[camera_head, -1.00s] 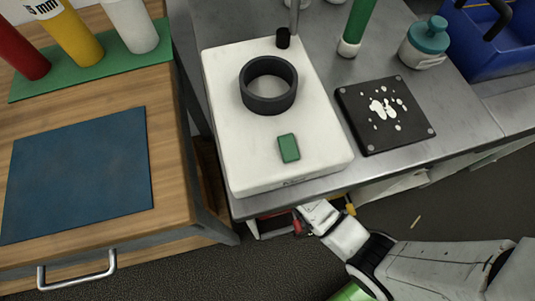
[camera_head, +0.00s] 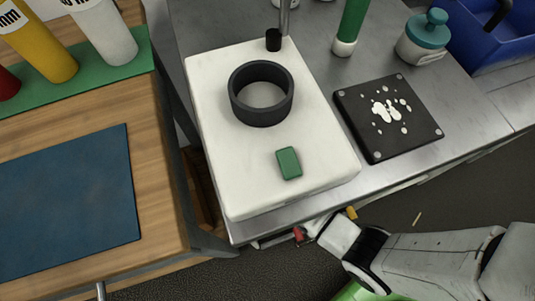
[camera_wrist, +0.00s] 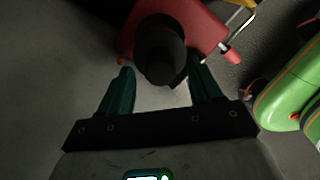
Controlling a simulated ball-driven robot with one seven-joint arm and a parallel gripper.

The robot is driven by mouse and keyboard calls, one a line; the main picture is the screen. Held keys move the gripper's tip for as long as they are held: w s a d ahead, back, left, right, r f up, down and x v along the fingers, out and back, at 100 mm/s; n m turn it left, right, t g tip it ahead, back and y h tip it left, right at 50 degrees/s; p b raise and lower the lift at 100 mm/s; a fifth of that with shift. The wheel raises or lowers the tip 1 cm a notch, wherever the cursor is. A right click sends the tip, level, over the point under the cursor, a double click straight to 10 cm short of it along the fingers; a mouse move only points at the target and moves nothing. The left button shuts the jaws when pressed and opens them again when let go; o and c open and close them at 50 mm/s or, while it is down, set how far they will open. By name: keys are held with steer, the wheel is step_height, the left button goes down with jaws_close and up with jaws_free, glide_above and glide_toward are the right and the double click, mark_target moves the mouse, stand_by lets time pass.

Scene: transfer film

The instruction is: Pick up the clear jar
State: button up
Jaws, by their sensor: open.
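The jar (camera_head: 418,50) has a pale, see-through-looking body and a teal stoppered lid. It stands upright at the back right of the steel bench in the head view, beyond the black plate. My gripper (camera_wrist: 161,68) shows in the wrist view with its two teal fingers spread apart and no jar between them. In the head view my arm is low at the right, below the bench's front edge, well apart from the jar. The gripper's fingers are not clear there. The jar does not show in the wrist view.
A white stand with a dark ring (camera_head: 261,93) and a green block (camera_head: 288,163) fills the bench's left. A black spotted plate (camera_head: 387,118) lies before the jar. A green tube (camera_head: 350,25) and blue bin (camera_head: 491,40) flank it. A red object (camera_wrist: 190,28) is near my fingers.

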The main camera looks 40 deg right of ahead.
step_height(320, 180, down, 2)
steer(key=shift+f, duration=0.1)
jaws_close()
stand_by(0.6)
stand_by(0.9)
